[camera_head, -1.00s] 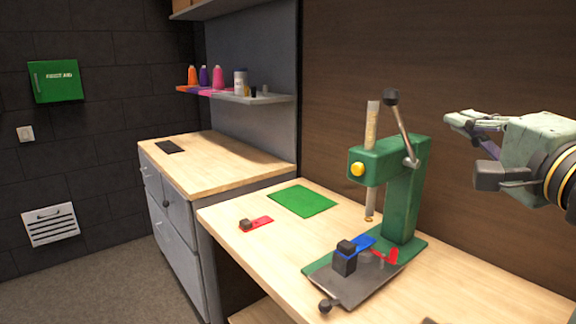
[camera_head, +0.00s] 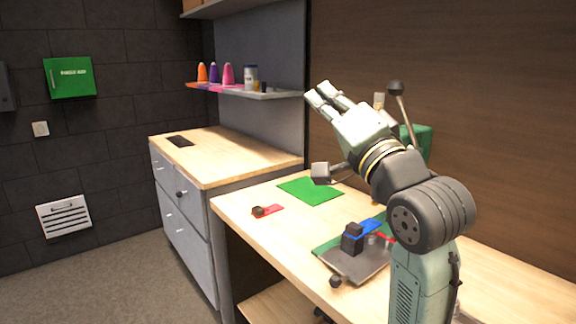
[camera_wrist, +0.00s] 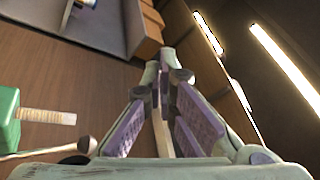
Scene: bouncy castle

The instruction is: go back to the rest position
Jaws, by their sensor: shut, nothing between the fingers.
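My gripper (camera_head: 320,93) is raised above the workbench in the head view, pointing up and to the left, with its fingers close together and empty. In the wrist view the fingertips (camera_wrist: 167,58) meet, with nothing held between them. My arm hides most of the green press (camera_head: 418,145). Its lever with a dark knob (camera_head: 395,88) shows behind my gripper. In the wrist view, part of the green press (camera_wrist: 8,118) is at the left edge.
The workbench (camera_head: 250,240) holds a green mat (camera_head: 310,190), a red strip with a dark block (camera_head: 268,211), and a grey plate (camera_head: 355,265) with a blue piece (camera_head: 365,229). A shelf (camera_head: 270,94) with several bottles is at the back. The air left of my gripper is clear.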

